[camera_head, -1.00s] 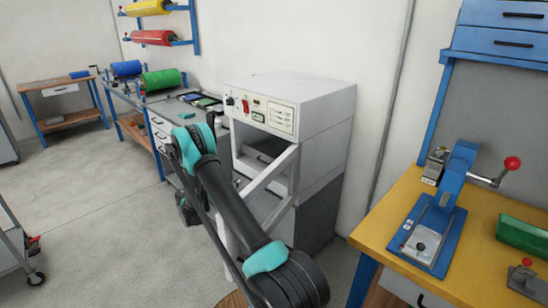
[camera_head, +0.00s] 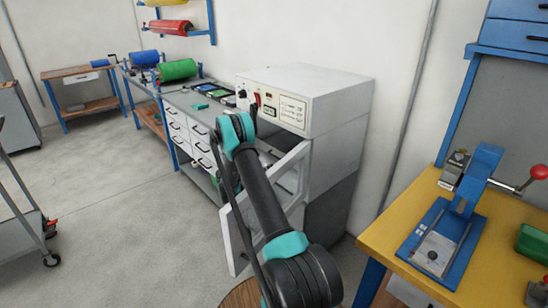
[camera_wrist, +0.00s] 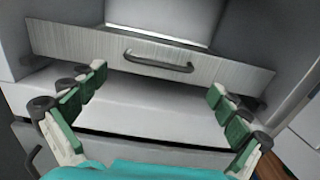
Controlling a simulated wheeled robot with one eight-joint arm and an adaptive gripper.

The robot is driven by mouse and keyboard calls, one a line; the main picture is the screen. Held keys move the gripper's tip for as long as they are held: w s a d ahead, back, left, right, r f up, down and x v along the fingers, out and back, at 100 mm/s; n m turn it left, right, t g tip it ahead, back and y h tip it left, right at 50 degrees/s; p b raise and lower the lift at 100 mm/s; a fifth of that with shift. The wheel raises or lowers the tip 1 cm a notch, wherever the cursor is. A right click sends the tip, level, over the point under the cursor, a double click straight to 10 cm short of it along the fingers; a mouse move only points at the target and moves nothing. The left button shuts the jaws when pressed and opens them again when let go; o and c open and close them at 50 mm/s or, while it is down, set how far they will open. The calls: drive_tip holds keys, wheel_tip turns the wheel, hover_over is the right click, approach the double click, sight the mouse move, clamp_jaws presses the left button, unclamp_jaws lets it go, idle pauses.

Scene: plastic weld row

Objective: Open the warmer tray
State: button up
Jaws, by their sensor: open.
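The warmer (camera_head: 340,125) is a white cabinet with a control panel, in the middle of the head view. Its white door frame (camera_head: 296,158) stands out from the front, partly hidden by my arm. In the wrist view, the warmer tray (camera_wrist: 75,45) has a brushed metal front and sits in the cabinet opening. Its dark bar handle (camera_wrist: 158,64) runs across the middle. My gripper (camera_wrist: 158,82) is open, with green-padded fingers on either side of the handle, just below it in the picture. Nothing is between the fingers. The gripper is hidden in the head view.
A yellow-topped bench (camera_head: 400,210) with a blue lever press (camera_head: 455,215) stands to the right. A grey counter with white drawers (camera_head: 180,130) adjoins the warmer on the left. A grey cart (camera_head: 20,235) is at far left. The floor (camera_head: 120,220) between is clear.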

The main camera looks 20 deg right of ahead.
drive_tip(key=x, duration=0.6)
